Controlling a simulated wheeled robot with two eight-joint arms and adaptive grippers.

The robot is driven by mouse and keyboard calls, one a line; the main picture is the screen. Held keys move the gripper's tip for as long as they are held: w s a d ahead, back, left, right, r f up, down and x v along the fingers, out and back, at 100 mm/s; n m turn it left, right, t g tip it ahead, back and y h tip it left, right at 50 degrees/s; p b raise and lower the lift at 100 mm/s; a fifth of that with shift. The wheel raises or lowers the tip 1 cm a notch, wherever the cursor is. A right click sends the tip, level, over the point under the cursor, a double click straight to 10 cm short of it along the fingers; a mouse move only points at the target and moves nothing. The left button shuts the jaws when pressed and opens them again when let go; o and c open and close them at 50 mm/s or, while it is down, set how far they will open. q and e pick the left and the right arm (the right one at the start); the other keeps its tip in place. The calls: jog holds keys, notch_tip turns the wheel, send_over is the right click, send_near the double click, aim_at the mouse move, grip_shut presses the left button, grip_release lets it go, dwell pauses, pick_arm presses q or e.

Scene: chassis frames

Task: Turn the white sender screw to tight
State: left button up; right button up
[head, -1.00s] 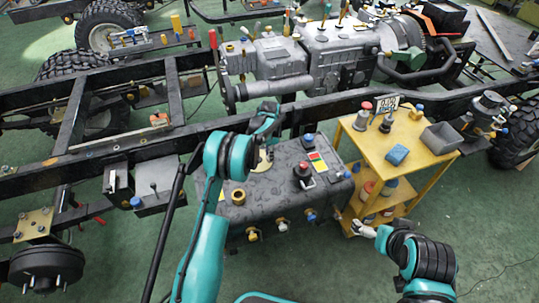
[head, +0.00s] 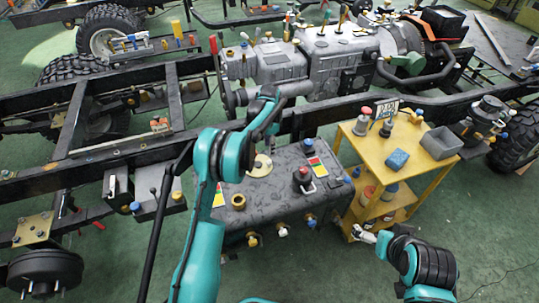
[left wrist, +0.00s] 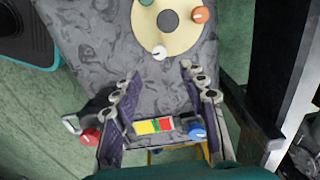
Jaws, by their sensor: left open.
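The white sender screw (left wrist: 159,52) sits at the edge of a cream round sender plate (left wrist: 146,30) on top of the dark grey tank (left wrist: 85,60). In the head view the plate (head: 262,165) is partly hidden by my left arm, and I cannot make out the white screw. My left gripper (left wrist: 160,71) is open and empty. In the left wrist view the white screw appears just beyond the fingertips, between their lines and apart from both. An orange screw (left wrist: 201,14) sits on the same plate. My right gripper (head: 364,235) is low beside the yellow cart; its opening is unclear.
The tank top also carries a red knob (head: 303,175), a blue cap (head: 308,147) and a coloured label (head: 318,167). A black chassis rail (head: 310,112) runs behind the tank. The yellow cart (head: 365,147) stands to the right.

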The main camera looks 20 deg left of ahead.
pick_arm(q)
jog(key=shift+r, duration=1.65)
jog(key=s+d+r+n+t, duration=0.2)
jog(key=s+r+n+t, duration=0.3)
jog(key=s+r, duration=1.3)
jog(key=s+f+n+t, duration=0.1)
jog(key=s+n, duration=0.2)
jog(key=s, duration=0.6)
jog(key=s+f+n+t, duration=0.1)
jog(key=s+f+n, duration=0.1)
jog(key=s, duration=0.8)
jog(key=shift+s+d+f+n, duration=0.15)
jog(key=shift+d+f+n, duration=0.25)
jog(key=shift+n, duration=0.3)
jog(key=shift+r, duration=0.1)
